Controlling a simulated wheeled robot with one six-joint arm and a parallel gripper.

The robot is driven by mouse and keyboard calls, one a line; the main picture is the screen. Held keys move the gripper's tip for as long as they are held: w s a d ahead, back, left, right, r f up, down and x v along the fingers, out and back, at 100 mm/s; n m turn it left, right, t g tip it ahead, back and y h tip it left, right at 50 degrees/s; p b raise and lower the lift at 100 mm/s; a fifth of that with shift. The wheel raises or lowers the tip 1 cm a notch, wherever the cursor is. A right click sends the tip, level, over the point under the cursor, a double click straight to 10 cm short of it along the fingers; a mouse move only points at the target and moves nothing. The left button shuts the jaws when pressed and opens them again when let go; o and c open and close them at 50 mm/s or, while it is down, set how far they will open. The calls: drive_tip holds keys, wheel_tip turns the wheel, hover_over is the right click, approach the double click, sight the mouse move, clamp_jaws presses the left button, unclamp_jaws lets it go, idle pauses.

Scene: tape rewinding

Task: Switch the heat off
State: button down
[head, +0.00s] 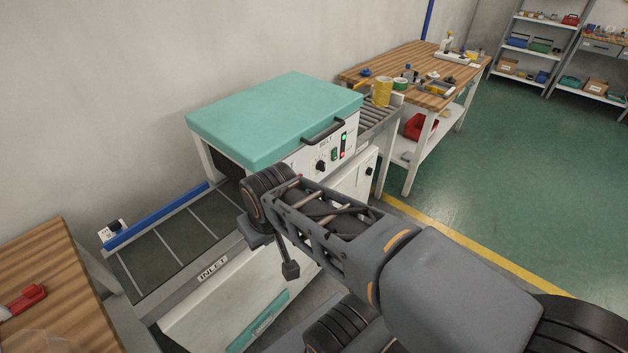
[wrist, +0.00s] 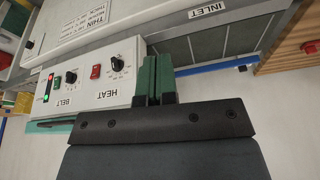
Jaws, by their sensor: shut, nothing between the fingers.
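The white control panel (wrist: 110,85) appears upside down in the wrist view. It carries a HEAT label, a black HEAT knob (wrist: 117,62) and a red rocker switch (wrist: 95,71) beside that knob. My gripper (wrist: 156,62) is shut and empty, its green fingers together at the panel's inlet end, to the right of the HEAT knob. I see no clear contact.
The machine has a teal hood (head: 275,115) with a black handle (head: 324,130). An indicator strip (wrist: 48,86) shows red and green lights. The inlet bed (head: 165,245) lies at left, a wooden table (head: 40,280) beside it. A cluttered workbench (head: 400,62) stands behind.

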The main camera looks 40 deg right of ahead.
drive_tip(key=w+d+f+m+t+b, duration=0.2)
drive_tip(key=d+m, duration=0.3)
drive_tip(key=d, duration=0.3)
drive_tip(key=w+d+f+m+t+y+b, duration=0.1)
drive_tip(key=w+d+f+m+t+b, duration=0.1)
drive_tip(key=d+m, duration=0.3)
drive_tip(key=w+d+f+m+t+b, duration=0.2)
drive_tip(key=d+m, duration=0.4)
drive_tip(key=d, duration=0.6)
drive_tip(key=shift+d+f+y+b, duration=0.2)
drive_tip(key=shift+d+y+b, duration=0.1)
drive_tip(key=shift+y, duration=0.1)
drive_tip(key=shift+w+a, duration=0.1)
drive_tip(key=shift+w, duration=0.05)
drive_tip(key=w+a+f, duration=0.2)
drive_tip(key=w+f, duration=0.3)
drive_tip(key=w, duration=0.6)
drive_tip(key=shift+w+f+p, duration=0.25)
drive_tip(key=shift+f+p, duration=0.05)
drive_tip(key=shift+f, duration=0.1)
